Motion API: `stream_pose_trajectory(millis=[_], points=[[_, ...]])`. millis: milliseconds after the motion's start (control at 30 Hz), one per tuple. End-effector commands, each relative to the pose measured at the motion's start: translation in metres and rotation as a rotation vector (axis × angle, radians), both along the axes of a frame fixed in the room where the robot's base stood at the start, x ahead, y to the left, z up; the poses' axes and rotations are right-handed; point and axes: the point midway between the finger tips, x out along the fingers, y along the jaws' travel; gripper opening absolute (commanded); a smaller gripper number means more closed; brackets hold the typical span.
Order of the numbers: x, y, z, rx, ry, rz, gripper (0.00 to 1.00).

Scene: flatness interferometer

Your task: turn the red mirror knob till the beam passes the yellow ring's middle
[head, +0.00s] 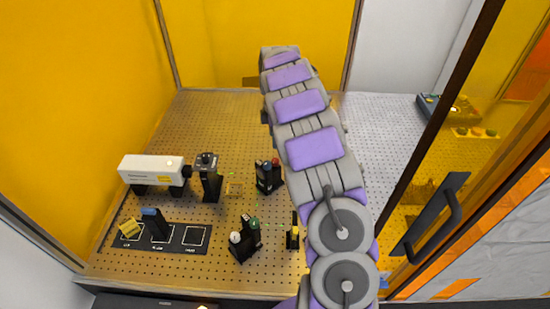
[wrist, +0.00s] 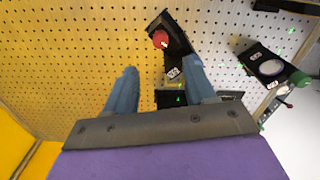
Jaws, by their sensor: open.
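The red mirror knob (head: 276,162) sits on top of a black mirror mount (head: 265,180) near the middle of the perforated board. In the wrist view the red knob (wrist: 160,39) shows just beyond the fingertips, roughly midway between them. My gripper (wrist: 161,66) is open, with its two blue fingers apart and nothing between the tips. In the head view my arm hides the gripper. A small black holder with yellow on it (head: 294,234), perhaps the yellow ring, stands beside my arm; its opening is too small to make out. Faint green light spots show, but no full beam path.
A white laser box (head: 152,171) and a black post (head: 209,180) stand at left. A second black mount with white and green knobs (head: 254,224) stands nearer. A black tray (head: 190,240) holds small parts at front left. The board's back left is clear.

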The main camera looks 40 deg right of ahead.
Motion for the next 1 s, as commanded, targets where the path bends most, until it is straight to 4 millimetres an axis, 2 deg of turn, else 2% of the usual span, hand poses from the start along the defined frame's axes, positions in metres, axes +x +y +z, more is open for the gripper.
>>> stream_pose_trajectory(millis=[33, 200, 500, 700, 1000], points=[[-0.002, 0.0, -0.012, 0.003, 0.005, -0.002, 0.55], [-0.001, 0.0, -0.044, 0.001, 0.003, -0.001, 0.55], [-0.001, 0.0, -0.092, 0.001, 0.0, -0.002, 0.55], [-0.001, 0.0, -0.105, 0.0, -0.001, -0.002, 0.55], [0.0, 0.0, -0.106, 0.0, -0.002, -0.001, 0.54]])
